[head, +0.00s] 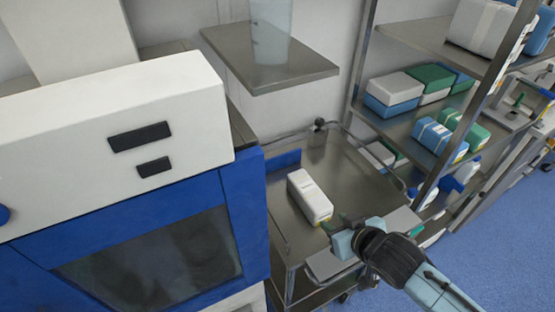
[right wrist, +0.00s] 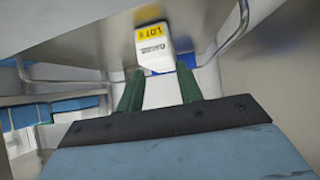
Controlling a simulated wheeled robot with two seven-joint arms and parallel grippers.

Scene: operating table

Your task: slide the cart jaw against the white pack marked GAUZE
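The white pack (head: 310,196) lies on the metal cart top (head: 352,178), its long side running away from me. Its near end, with a yellow LOT label and dark print, faces my right gripper (head: 338,226); the pack also shows in the right wrist view (right wrist: 153,48). The print is upside down there and too small to read surely. A blue upright plate (head: 285,160) stands at the cart's back left, apart from the pack; it looks like the jaw. My right gripper's green fingers (right wrist: 158,80) are apart, just short of the pack. My left gripper is out of view.
A large blue and white cabinet (head: 120,130) stands close at the cart's left. A wall shelf (head: 270,72) with a clear container is above the back. A rack (head: 400,125) with several packs is at the right. The cart top is clear right of the pack.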

